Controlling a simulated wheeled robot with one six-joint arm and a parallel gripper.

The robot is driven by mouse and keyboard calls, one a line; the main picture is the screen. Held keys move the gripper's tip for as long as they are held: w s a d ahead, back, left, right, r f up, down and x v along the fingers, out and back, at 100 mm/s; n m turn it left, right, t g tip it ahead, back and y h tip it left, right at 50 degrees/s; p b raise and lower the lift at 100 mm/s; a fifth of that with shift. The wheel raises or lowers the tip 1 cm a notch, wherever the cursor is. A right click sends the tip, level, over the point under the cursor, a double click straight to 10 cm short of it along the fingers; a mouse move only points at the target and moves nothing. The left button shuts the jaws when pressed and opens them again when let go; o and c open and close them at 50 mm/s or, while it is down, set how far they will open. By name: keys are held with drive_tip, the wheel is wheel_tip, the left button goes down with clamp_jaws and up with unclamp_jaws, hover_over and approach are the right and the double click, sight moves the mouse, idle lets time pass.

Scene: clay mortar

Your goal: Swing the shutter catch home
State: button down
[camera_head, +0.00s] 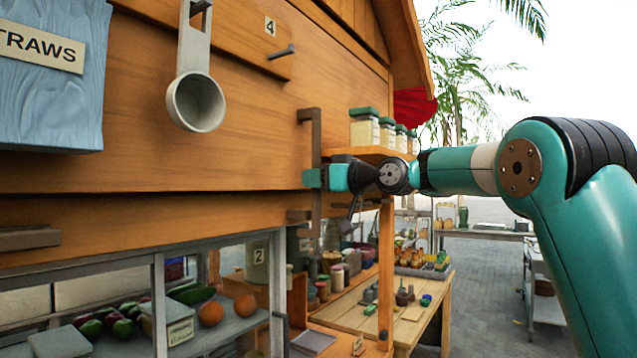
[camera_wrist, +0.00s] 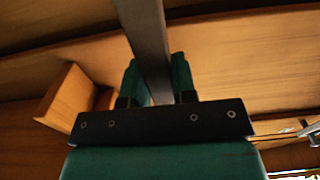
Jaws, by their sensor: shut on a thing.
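The shutter catch (camera_head: 316,140) looks like a dark metal bar on the orange wooden wall. It stands upright, with a short piece jutting left at its top. My gripper (camera_head: 312,178) is at the bar's middle, with its teal fingers closed around it. In the wrist view the grey bar (camera_wrist: 146,35) runs between the two teal fingers of my gripper (camera_wrist: 157,80). Short dark brackets (camera_head: 299,216) sit beside the bar's lower part. The fingers hide the bar's gripped stretch.
A metal scoop (camera_head: 196,102) hangs left of the catch, beside a blue STRAWS box (camera_head: 50,75). Below are a glazed produce case (camera_head: 160,300) and a wooden counter (camera_head: 345,312).

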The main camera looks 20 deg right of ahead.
drive_tip(key=shift+d, duration=0.15)
drive_tip(key=c, duration=0.9)
unclamp_jaws()
drive_tip(key=shift+b+v, duration=3.25)
drive_tip(key=shift+v, duration=5.45)
